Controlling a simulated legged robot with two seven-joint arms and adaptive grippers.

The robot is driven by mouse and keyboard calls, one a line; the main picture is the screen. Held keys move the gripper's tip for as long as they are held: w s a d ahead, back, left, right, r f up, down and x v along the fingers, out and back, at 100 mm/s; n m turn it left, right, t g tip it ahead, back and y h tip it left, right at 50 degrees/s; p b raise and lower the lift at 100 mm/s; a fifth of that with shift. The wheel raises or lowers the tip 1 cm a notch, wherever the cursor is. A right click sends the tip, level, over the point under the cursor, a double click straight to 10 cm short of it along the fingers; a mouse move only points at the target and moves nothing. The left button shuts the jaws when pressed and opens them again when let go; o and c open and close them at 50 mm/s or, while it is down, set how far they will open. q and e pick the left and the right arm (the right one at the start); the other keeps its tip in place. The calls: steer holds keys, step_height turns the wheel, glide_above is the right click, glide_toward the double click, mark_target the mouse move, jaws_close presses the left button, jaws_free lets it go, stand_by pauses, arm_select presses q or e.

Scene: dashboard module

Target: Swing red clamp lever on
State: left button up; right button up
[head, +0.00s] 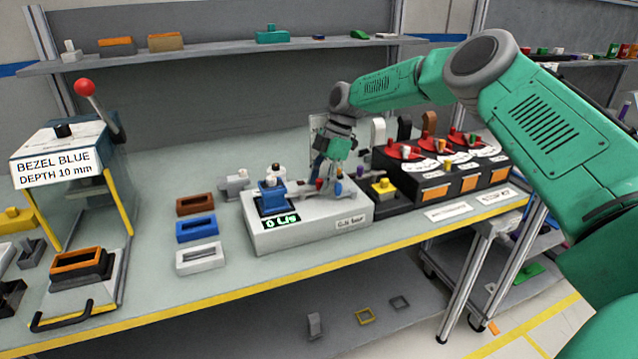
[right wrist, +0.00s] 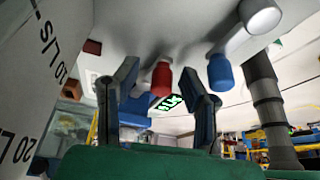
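The grey test fixture (head: 300,236) with a green-lit display (head: 282,220) stands on the bench, and a blue part (head: 272,197) sits on its left side. The red clamp lever's knob (right wrist: 162,78) shows in the right wrist view, between my right gripper's spread fingers (right wrist: 165,95) in the picture, with a gap on each side. I cannot tell how deep it sits between them. A blue-tipped lever (right wrist: 221,73) is just right of the right finger. In the head view my right gripper (head: 322,172) points down over the fixture's back, beside the small knobs. My left gripper is out of view.
A black box with red dials (head: 435,180) stands right of the fixture. Brown, blue and white bezels (head: 197,230) lie to its left. A press with a red-knobbed handle (head: 84,88) stands at far left. The bench front (head: 230,290) is clear.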

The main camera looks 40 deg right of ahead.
steer(key=shift+r, duration=0.1)
steer(key=shift+r, duration=0.3)
step_height(320, 180, up, 9)
steer(key=shift+w, duration=0.1)
